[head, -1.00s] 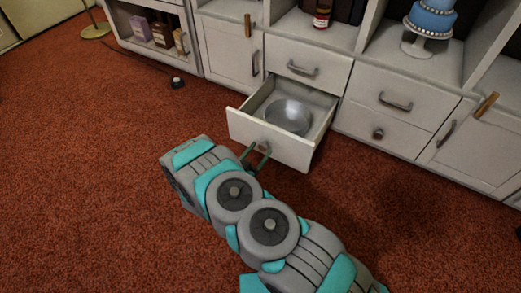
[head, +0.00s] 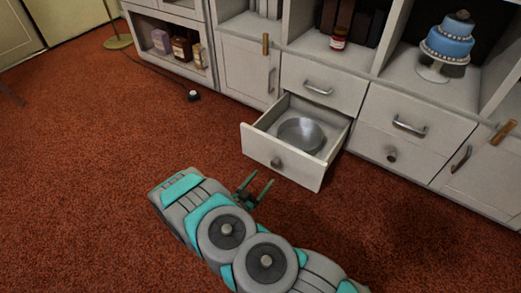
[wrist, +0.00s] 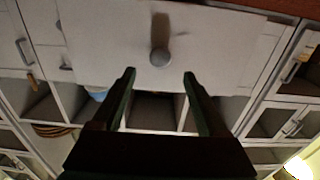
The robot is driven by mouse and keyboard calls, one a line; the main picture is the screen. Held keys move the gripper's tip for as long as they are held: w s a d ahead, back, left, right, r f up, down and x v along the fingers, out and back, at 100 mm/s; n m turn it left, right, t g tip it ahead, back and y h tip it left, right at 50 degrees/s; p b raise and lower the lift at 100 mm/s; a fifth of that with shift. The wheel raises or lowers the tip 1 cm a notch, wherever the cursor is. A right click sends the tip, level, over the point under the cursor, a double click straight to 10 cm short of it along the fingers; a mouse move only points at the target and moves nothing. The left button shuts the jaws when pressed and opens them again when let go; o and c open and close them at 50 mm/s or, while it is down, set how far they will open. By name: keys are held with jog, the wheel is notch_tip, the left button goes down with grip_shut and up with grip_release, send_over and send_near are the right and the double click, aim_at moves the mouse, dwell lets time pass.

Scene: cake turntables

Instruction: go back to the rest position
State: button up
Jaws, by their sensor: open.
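My gripper (head: 258,190) is open and empty, a little in front of the pulled-out drawer. In the wrist view my gripper (wrist: 160,85) has its two dark green fingers spread apart, with the drawer front (wrist: 105,45) beyond them. The round drawer knob (wrist: 160,57) shows between and beyond the fingertips, with nothing touching it. In the head view the open white drawer (head: 262,150) holds a round metal pan (head: 301,134). My arm lies low over the carpet in the lower middle.
The white cabinet wall (head: 320,88) runs across the back. A small dark object (head: 193,96) lies on the carpet. The red carpet (head: 80,150) at the left is clear.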

jog(key=w+a+r+g+y, duration=0.5)
jog(key=w+a+y, duration=0.25)
jog(key=a, duration=0.35)
jog(key=s+a+r+n+g+y, duration=0.1)
jog(key=s+r+g+y, duration=0.15)
jog(key=r, duration=0.45)
jog(key=s+a+r+n+g+y, duration=0.1)
jog(key=s+r+n+y, duration=0.1)
jog(key=s+r+y, duration=0.3)
jog(key=s+d+r+n+g, duration=0.3)
jog(key=s+d+r, duration=0.4)
jog(key=s+r, duration=0.25)
jog(key=s+d+r+n+g+h, duration=0.15)
jog(key=s+d+r, duration=0.25)
jog(key=s+d, duration=0.7)
jog(key=s+d+r+g+h, duration=0.3)
jog(key=s+d, duration=0.5)
jog(key=s, duration=0.7)
notch_tip(320, 180, up, 12)
jog(key=p, duration=1.2)
jog(key=shift+s+d+r, duration=0.2)
jog(key=shift+s+r, duration=0.05)
jog(key=shift+s, duration=0.15)
